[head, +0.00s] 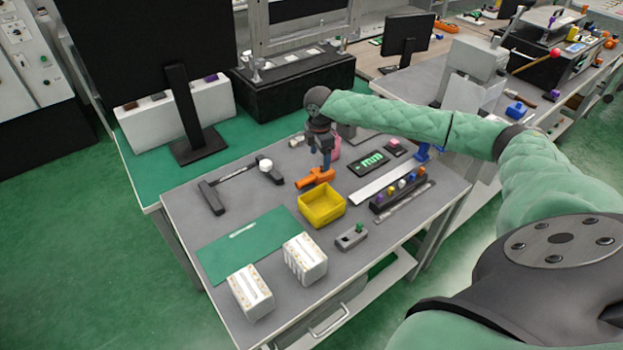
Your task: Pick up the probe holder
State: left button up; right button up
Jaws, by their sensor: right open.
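My right arm reaches in from the right, and its gripper (324,160) points down at the middle of the table. Its jaws are open, with the fingertips close above or at an orange tool-like piece (315,178); I cannot tell whether they touch it. No object is clearly labelled as the probe holder. A dark rack with several coloured knobs (399,193) lies to the right of the gripper and apart from it. A pink object (336,148) is partly hidden behind the gripper. My left gripper is not in view.
A yellow bin (322,205) stands just in front of the orange piece. A dark bracket (212,196) lies to the left. Two white boxes (305,260) stand at the front by a green mat (235,250). A monitor (180,110) stands at the back left.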

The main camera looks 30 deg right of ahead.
aim_at(318, 172)
jog(key=shift+n, duration=0.9)
jog(key=shift+a+f, duration=0.15)
jog(key=shift+f, duration=0.05)
notch_tip(318, 172, down, 2)
jog(key=shift+f+p, duration=0.1)
jog(key=shift+p, duration=0.35)
jog(key=f, duration=0.1)
jog(key=f+p, duration=0.2)
jog(key=f, duration=0.1)
jog(key=shift+s+a, duration=0.15)
jog(key=shift+a, duration=0.15)
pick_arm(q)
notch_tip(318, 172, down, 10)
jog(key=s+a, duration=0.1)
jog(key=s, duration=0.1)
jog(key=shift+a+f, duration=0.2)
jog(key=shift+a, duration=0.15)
pick_arm(e)
jog(key=shift+f, duration=0.6)
jog(key=c, duration=1.1)
jog(key=shift+c, duration=0.2)
jog(key=shift+r, duration=0.1)
